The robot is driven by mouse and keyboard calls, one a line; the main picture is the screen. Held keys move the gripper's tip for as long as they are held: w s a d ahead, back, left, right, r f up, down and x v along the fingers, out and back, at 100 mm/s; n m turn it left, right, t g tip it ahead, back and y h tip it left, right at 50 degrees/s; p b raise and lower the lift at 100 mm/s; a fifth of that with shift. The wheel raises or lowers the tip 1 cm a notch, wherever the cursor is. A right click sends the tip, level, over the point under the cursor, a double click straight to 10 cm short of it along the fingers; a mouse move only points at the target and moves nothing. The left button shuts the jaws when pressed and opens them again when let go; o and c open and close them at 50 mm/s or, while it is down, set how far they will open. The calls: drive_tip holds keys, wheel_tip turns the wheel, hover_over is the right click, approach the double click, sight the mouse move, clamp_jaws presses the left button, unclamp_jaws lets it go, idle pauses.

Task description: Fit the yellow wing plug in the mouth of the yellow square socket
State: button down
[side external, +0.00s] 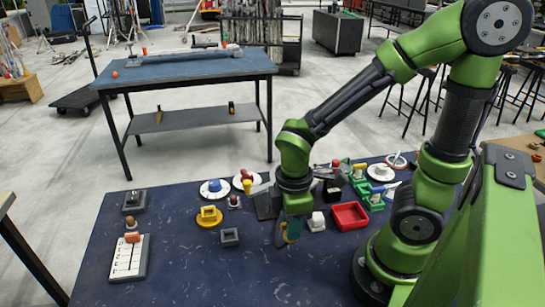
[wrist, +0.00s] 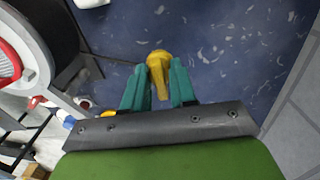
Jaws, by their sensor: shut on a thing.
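My gripper (side external: 290,232) hangs above the blue table, right of the yellow square socket and apart from it. In the wrist view its two teal fingers (wrist: 159,82) are shut on the yellow wing plug (wrist: 158,64), with a finger on each side of it. The plug's wide rounded end shows between the fingertips, and its narrower part runs back between them. In the side view the gripper mostly hides the plug. The yellow square socket (side external: 209,212) is a yellow block on a round yellow base, with its mouth facing up. It is not seen in the wrist view.
A grey square socket (side external: 229,237) sits between the yellow socket and my gripper. Beyond are white plates (side external: 215,192) and an upright yellow piece (side external: 247,187). A white block (side external: 317,222) and a red tray (side external: 350,216) lie right. The table's front middle is clear.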

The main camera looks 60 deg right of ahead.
drive_tip(key=shift+s+d+f, duration=0.1)
drive_tip(key=shift+s+f, duration=0.05)
drive_tip(key=shift+s, duration=0.2)
drive_tip(key=shift+w+f, duration=0.15)
drive_tip(key=w+a+r, duration=0.1)
drive_tip(key=w+r, duration=0.1)
drive_tip(key=w, duration=1)
drive_tip(key=w+r, duration=0.2)
drive_tip(key=w, duration=1)
drive_tip(key=shift+a+f, duration=0.15)
drive_tip(key=shift+f, duration=2.05)
drive_tip(key=shift+f, duration=0.25)
drive_tip(key=shift+f, duration=0.3)
drive_tip(key=shift+f, duration=0.9)
